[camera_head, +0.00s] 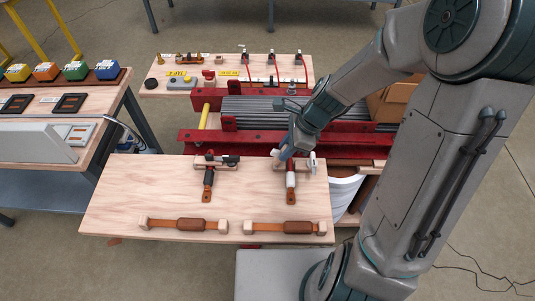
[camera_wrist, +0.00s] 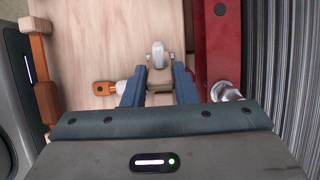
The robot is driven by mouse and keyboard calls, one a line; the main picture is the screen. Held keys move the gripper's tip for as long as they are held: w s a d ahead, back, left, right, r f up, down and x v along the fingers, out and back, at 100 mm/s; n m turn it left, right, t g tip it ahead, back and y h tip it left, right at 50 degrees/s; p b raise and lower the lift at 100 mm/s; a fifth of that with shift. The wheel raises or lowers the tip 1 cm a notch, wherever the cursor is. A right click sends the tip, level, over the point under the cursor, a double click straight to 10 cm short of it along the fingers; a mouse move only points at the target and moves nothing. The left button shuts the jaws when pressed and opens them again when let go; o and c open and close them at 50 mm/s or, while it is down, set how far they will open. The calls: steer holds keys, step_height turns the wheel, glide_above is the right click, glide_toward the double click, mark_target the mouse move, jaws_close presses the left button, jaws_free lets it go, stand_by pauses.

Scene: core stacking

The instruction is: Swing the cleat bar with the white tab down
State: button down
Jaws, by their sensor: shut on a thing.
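The cleat bar with the white tab is the right-hand one on the wooden board in the head view, with a white tab (camera_head: 275,153) at its left end. A white-sleeved strap (camera_head: 291,180) with an orange-brown tip hangs towards the front. My gripper (camera_head: 284,153) is over this cleat. In the wrist view, my gripper's blue fingers (camera_wrist: 159,92) are shut around a tan part of the cleat bar (camera_wrist: 160,78). A pale grey-white piece (camera_wrist: 158,50) shows just beyond them. My gripper hides part of the bar in the head view.
A similar cleat with a black tab (camera_head: 231,160) is to the left. Two brown straps (camera_head: 188,224) (camera_head: 291,227) lie between pale blocks along the board's (camera_head: 130,190) front. A red rail (camera_head: 240,143) runs close behind. The board's left side is clear.

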steer(key=shift+d+f, duration=0.35)
steer(key=shift+d, duration=0.45)
steer(key=shift+d+f+b, duration=0.45)
steer(key=shift+d+f, duration=0.25)
steer(key=shift+d, duration=0.1)
steer(key=shift+f, duration=0.1)
steer(key=shift+s+d+f+b, duration=0.1)
steer(key=shift+d+f+b, duration=0.15)
steer(key=shift+f+b, duration=0.15)
steer(key=c, duration=1.1)
jaws_free()
steer(key=shift+d, duration=0.1)
steer(key=shift+r, duration=0.1)
